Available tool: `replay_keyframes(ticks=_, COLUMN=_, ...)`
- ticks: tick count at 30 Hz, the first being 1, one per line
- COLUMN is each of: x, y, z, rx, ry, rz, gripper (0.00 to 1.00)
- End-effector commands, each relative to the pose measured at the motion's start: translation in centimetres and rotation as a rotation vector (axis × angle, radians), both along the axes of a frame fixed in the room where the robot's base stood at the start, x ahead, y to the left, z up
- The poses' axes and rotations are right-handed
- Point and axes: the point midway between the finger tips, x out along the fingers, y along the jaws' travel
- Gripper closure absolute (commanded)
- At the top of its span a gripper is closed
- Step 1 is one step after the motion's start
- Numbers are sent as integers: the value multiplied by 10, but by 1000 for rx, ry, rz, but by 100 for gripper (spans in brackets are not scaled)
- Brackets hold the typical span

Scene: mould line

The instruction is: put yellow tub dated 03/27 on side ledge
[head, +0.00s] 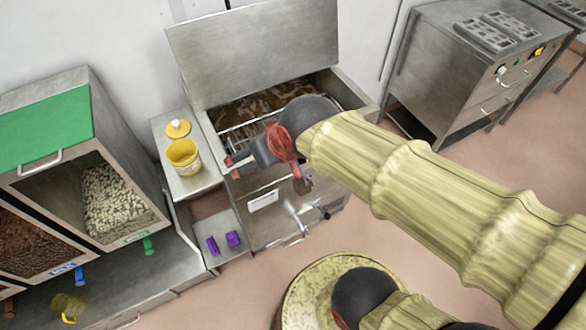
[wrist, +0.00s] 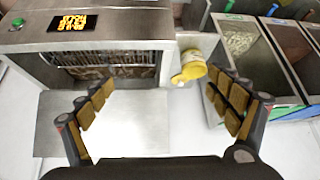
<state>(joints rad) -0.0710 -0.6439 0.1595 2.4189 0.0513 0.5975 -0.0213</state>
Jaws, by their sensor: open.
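A yellow tub (head: 183,157) stands upright and open on the narrow steel side ledge (head: 188,187), left of the steel tank. A round yellow lid-like piece (head: 178,129) lies behind it on the same ledge. Yellow shows beside the tank in the wrist view (wrist: 194,66), right of centre, partly close to my right-hand finger. No date is legible. My gripper (head: 268,172) is open and empty over the front of the tank, to the right of the tub and apart from it. Its two padded fingers are spread in the wrist view (wrist: 165,100).
The steel tank (head: 262,205) has its lid raised and brown contents with a wire rack inside. Ingredient bins (head: 120,200) stand at left. A lower shelf holds purple pieces (head: 232,239). A yellow item (head: 68,307) lies bottom left. A steel cabinet (head: 470,75) stands right.

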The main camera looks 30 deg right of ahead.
Motion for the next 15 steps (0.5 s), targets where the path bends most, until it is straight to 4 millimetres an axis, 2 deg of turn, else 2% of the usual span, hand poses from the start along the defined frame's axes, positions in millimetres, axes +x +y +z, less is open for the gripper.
replay_keyframes(ticks=1, x=-22, y=-11, z=9, rx=-9, ry=20, rz=-19, gripper=10)
replay_keyframes(ticks=3, x=-48, y=-21, z=14, rx=-23, ry=57, rz=-39, gripper=10)
replay_keyframes(ticks=6, x=-73, y=-29, z=17, rx=-34, ry=94, rz=-59, gripper=10)
replay_keyframes(ticks=9, x=-85, y=-33, z=18, rx=-40, ry=114, rz=-69, gripper=10)
replay_keyframes(ticks=15, x=-86, y=-33, z=18, rx=-40, ry=118, rz=-69, gripper=10)
